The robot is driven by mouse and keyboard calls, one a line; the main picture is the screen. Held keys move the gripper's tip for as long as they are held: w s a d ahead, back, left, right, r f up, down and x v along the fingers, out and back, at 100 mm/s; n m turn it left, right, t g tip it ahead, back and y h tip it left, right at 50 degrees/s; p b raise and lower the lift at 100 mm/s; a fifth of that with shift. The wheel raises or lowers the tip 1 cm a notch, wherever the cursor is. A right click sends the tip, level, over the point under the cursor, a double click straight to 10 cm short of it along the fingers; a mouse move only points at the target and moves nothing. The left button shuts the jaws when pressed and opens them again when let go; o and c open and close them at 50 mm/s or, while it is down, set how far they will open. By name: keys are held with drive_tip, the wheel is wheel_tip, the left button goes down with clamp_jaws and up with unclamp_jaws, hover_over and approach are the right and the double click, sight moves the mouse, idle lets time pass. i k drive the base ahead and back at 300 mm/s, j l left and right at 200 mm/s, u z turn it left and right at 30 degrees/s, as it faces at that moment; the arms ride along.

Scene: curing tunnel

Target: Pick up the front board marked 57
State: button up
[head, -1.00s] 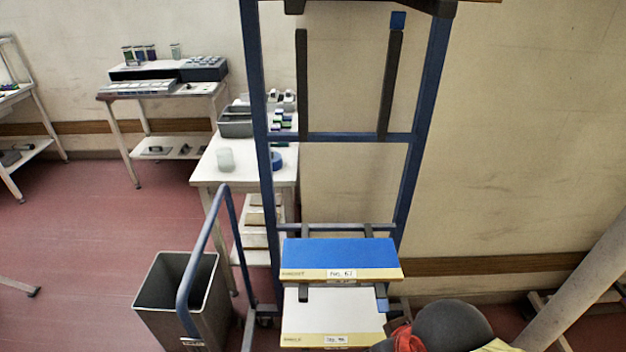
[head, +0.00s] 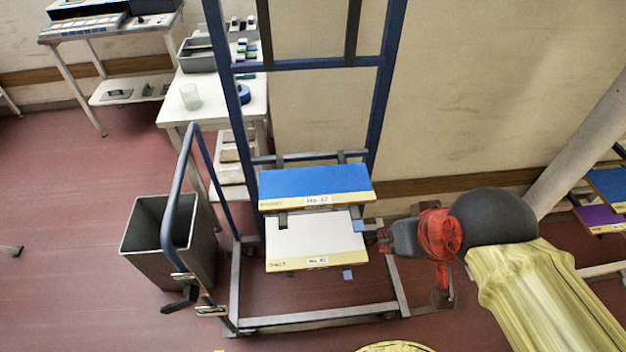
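A blue board with a yellow front edge (head: 315,184) rests on the upper arms of a blue-framed rack. A white board with a yellow front edge (head: 312,238) rests lower on the same rack. Each edge carries a small white label, too small for me to read surely. My gripper (head: 376,238), dark with a red wrapped wrist, is just right of the white board, below the blue board's right end. I cannot tell whether its fingertips touch a board or how far apart they are.
A grey bin (head: 170,235) stands left of the rack (head: 305,322), beside a curved blue handle (head: 182,180). A white table (head: 215,98) with trays and a jar stands behind. More boards, purple (head: 596,216) and blue, are at the far right. The red floor at left is mostly clear.

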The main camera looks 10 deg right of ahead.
sight(319, 186)
drive_tip(key=z, duration=0.4)
drive_tip(key=j+z, duration=0.1)
drive_tip(key=z, duration=0.3)
drive_tip(key=k+z, duration=0.1)
drive_tip(key=z, duration=0.25)
drive_tip(key=j+z, duration=0.1)
drive_tip(key=z, duration=0.3)
drive_tip(key=k+j, duration=0.3)
drive_tip(key=k, duration=0.2)
drive_tip(key=k+j+z, duration=0.1)
drive_tip(key=k+j, duration=0.2)
drive_tip(key=k, duration=0.2)
drive_tip(key=i+j, duration=0.25)
